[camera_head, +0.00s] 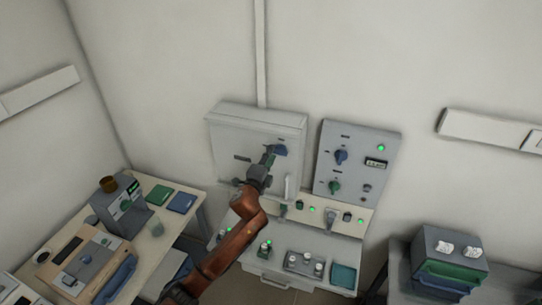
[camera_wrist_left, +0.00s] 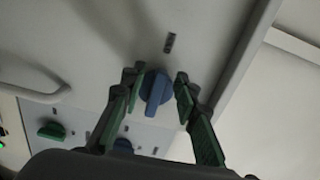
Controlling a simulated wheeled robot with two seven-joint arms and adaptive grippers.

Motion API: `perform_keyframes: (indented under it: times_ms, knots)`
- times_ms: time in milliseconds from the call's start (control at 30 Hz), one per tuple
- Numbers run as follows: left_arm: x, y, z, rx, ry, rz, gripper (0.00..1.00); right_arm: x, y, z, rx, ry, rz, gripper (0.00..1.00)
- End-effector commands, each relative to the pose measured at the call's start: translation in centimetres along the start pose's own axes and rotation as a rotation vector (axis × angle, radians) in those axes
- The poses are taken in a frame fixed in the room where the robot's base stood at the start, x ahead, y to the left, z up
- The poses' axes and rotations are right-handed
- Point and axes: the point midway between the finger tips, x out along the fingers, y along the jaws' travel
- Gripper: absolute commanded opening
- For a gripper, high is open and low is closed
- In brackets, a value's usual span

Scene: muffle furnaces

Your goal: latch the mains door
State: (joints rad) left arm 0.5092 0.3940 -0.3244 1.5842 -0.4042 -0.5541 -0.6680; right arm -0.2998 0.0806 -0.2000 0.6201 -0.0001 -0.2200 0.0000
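The mains door is the pale grey front of the wall cabinet (camera_head: 225,145), and it looks shut or nearly so. A blue latch knob (camera_head: 281,149) sits near its upper right corner, with a pale bar handle (camera_head: 289,187) below. My left gripper (camera_head: 268,158) is at the knob, partly covering it. In the left wrist view, the blue knob (camera_wrist_left: 156,92) lies between the green-padded fingers of my left gripper (camera_wrist_left: 158,79). The fingers are apart, with a visible gap on the right; contact on the left is unclear. My right gripper is not in view.
A control panel (camera_head: 352,135) with blue and green knobs is right of the cabinet. Below is a bench (camera_head: 265,268) with knobs and green lights. A side table (camera_head: 155,185) with boxes stands left; a grey box (camera_head: 450,245) stands right.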

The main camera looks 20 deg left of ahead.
Motion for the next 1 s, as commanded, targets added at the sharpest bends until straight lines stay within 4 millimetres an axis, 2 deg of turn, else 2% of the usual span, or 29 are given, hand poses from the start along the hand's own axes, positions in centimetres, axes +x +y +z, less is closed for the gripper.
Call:
perform_keyframes:
  times_ms: [200, 333, 700, 833, 1000]
  knots:
    - [-0.1, -0.1, 0.0, 0.001, 0.000, -0.001, 0.28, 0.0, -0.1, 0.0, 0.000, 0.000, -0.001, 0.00]
    - [-1.2, 0.1, 0.1, 0.002, 0.000, 0.000, 0.28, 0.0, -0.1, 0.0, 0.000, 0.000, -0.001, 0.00]
    - [-8.5, 0.1, 0.0, 0.000, 0.001, 0.000, 0.28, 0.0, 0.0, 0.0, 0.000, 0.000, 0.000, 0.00]
    - [-10.5, 0.1, 0.0, 0.000, 0.001, 0.001, 0.28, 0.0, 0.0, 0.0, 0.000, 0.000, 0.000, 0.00]
    - [-11.8, 0.0, 0.0, 0.000, 0.001, 0.000, 0.28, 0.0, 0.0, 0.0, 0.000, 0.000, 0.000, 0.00]
